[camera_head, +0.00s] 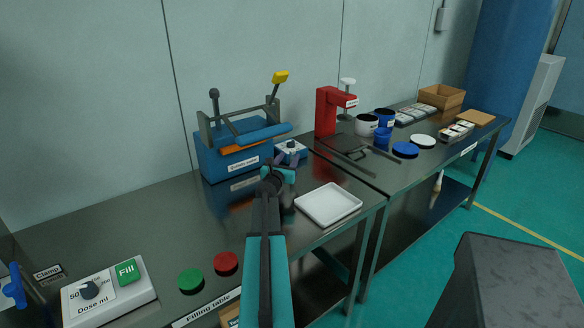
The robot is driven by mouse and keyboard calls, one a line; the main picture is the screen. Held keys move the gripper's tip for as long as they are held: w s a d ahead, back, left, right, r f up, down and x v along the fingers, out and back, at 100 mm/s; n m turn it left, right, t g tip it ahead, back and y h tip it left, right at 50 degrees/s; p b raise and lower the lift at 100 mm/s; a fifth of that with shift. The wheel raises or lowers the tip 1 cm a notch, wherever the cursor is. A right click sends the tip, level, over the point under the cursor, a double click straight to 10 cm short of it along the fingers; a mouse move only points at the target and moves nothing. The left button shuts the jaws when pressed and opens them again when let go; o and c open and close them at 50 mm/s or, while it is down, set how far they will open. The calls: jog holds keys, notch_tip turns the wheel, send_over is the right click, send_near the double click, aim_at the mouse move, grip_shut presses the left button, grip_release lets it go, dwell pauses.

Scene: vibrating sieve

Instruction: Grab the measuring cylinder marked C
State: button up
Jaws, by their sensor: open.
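I see no measuring cylinder marked C in this view.
The filling table (120,225) holds a white tray (329,204), a green button (191,279), a red button (226,263) and a dose box (108,292). A red press (327,112) and several containers crowd the right table.

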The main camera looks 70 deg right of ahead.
aim_at(291, 154)
jog(key=shift+w+d+p, duration=0.1)
jog(key=shift+d+p, duration=0.45)
jog(key=shift+d, duration=1.9)
grip_shut()
